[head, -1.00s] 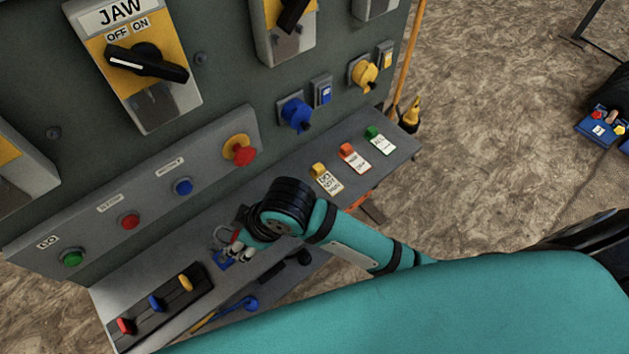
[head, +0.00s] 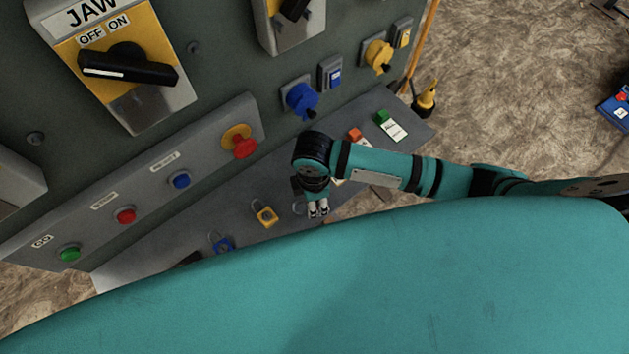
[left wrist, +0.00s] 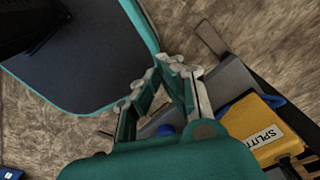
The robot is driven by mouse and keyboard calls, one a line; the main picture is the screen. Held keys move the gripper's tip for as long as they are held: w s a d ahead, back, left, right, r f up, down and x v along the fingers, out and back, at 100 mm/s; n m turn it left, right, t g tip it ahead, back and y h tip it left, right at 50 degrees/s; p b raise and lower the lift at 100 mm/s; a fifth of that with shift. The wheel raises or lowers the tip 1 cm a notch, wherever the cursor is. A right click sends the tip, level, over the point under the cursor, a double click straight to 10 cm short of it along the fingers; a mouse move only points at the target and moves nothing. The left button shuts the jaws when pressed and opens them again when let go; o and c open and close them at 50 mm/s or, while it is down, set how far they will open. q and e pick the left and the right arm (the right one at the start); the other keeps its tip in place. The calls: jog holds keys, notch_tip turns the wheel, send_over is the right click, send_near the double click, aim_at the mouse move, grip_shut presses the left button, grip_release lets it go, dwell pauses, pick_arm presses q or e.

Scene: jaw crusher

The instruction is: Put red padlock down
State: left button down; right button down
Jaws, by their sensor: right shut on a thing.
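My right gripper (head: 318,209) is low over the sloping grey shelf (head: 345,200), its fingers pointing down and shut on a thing. A thin grey shackle (head: 299,208) shows just left of the fingertips. No red padlock body can be made out; the fingers and wrist hide what they hold. A yellow padlock (head: 266,215) lies on the shelf to the left, and a blue padlock (head: 222,242) lies further left. My left gripper (left wrist: 161,72) shows only in the left wrist view, its fingers converging above brown ground; I cannot tell whether they are fully shut.
Orange (head: 354,134) and green (head: 383,116) tagged pieces stand on the shelf behind my right arm. The control panel with its red (head: 243,147) and blue (head: 179,180) buttons rises behind. My teal body hides the shelf's front. A yellow box (left wrist: 255,128) shows in the left wrist view.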

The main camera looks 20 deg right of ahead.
jog(key=w, duration=0.2)
jog(key=w+d, duration=0.1)
jog(key=w, duration=0.1)
jog(key=shift+w+d+f, duration=0.2)
jog(key=shift+w, duration=0.2)
jog(key=shift+w+d+f+p, duration=0.15)
jog(key=shift+f+p, duration=0.2)
jog(key=shift+f, duration=0.6)
jog(key=shift+w+f+p, duration=0.15)
jog(key=shift+f+p, duration=0.15)
jog(key=shift+f, duration=0.6)
jog(key=c, duration=0.8)
grip_release()
jog(key=r, duration=1.2)
jog(key=shift+w+b, duration=0.25)
jog(key=shift+b, duration=0.05)
